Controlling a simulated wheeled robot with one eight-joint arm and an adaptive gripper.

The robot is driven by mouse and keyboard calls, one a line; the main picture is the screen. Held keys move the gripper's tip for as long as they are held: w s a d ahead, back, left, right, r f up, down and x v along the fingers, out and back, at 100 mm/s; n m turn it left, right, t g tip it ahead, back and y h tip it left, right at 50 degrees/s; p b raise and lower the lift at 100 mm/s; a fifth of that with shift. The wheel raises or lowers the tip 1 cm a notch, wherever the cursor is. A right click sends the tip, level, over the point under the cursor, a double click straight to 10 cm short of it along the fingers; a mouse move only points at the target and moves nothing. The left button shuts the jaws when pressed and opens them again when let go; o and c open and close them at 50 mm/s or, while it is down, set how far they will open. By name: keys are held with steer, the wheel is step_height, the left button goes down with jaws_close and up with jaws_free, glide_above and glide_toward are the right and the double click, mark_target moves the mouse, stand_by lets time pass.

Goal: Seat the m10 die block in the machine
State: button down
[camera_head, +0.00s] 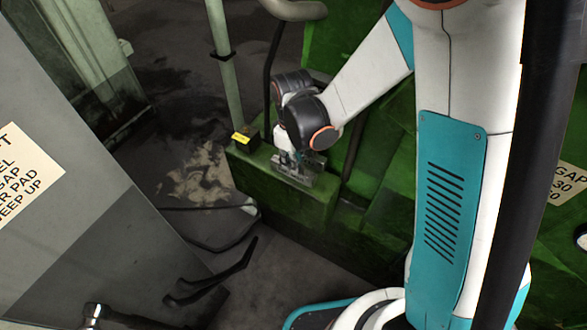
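My arm reaches down to a green machine ledge (285,205). My gripper (289,163) is small and partly hidden by the dark wrist. It is at a grey metal piece (298,176) on top of the ledge. I cannot tell whether the fingers are open or shut, or whether they touch this piece. A dark block with a yellow label (241,138) sits at the ledge's left end, left of my gripper. The label is too small to read, so I cannot tell which piece is the m10 die block.
A greenish upright post (224,70) rises close behind the yellow-labelled block. A grey panel with a paper notice (22,175) fills the left. Black bent handles (213,277) lie at the lower middle. Green machine walls stand close on the right. Dark floor shows behind the post.

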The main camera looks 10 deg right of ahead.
steer(key=shift+r, duration=0.15)
stand_by(0.6)
steer(key=shift+r+p, duration=2.2)
steer(key=shift+r, duration=0.9)
